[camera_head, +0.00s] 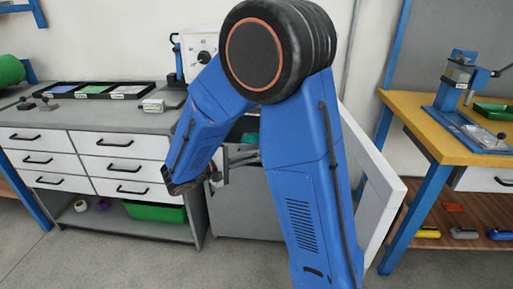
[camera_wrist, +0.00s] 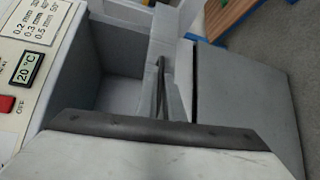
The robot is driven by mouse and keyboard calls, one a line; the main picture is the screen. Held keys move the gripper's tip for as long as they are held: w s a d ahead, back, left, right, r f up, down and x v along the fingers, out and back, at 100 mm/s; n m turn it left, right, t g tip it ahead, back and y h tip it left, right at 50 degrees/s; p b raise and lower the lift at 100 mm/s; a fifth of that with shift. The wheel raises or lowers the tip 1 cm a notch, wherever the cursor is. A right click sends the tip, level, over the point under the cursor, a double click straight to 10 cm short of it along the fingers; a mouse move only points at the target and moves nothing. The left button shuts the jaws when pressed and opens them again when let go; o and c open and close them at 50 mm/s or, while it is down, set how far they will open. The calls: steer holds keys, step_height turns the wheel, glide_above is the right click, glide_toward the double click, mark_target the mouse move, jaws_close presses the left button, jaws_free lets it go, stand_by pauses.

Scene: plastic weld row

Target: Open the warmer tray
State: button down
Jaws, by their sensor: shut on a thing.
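The warmer, a grey cabinet (camera_head: 240,205), stands behind my arm in the head view. In the wrist view its control panel (camera_wrist: 25,70) shows a 20 °C display and a red switch. Beside the panel is a grey open-topped recess (camera_wrist: 115,75). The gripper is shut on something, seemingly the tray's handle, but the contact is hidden. A pale panel with a dark edge (camera_wrist: 155,130) fills the bottom of the wrist view; I cannot tell what it is.
A large white-edged panel (camera_head: 380,190) stands tilted to the right of my arm. A drawer bench (camera_head: 100,122) is at left with small trays on top. A yellow-topped table (camera_head: 420,125) with a blue press is at right. Grey floor is clear in front.

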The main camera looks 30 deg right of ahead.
steer(key=s+a, duration=0.7)
steer(key=s, duration=0.3)
steer(key=c, duration=1.9)
jaws_free()
steer(key=v, duration=1.7)
steer(key=shift+s+a, duration=0.15)
